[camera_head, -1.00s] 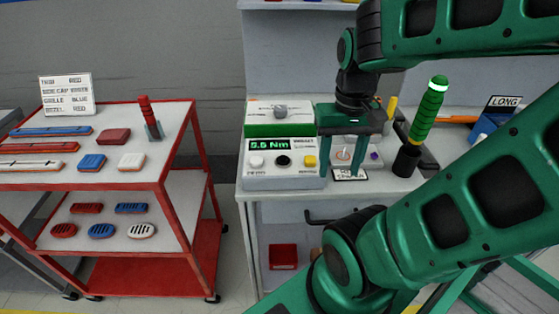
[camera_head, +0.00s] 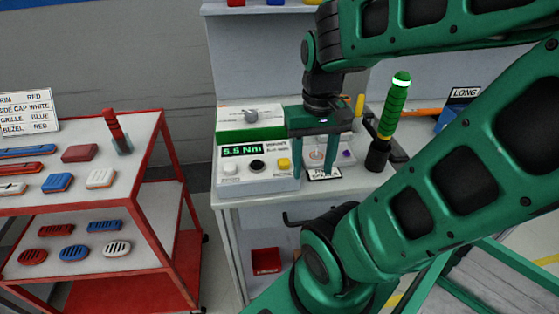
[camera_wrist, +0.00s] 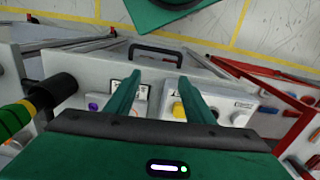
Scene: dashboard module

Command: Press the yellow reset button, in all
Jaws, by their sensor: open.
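The yellow button (camera_head: 284,164) is a small block at the right end of the white control box (camera_head: 232,186), which has a green display reading 5.5 Nm. A white knob (camera_head: 231,169) and a black knob (camera_head: 257,165) sit to its left. My gripper (camera_head: 312,172) points down just right of the yellow button, jaws open and empty.
A green-handled screwdriver (camera_head: 393,108) stands in a black holder (camera_head: 378,155) right of my gripper. A small label (camera_head: 324,174) lies by the fingers. A red cart (camera_head: 150,168) with coloured parts stands left. A bench handle (camera_head: 300,218) juts out below.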

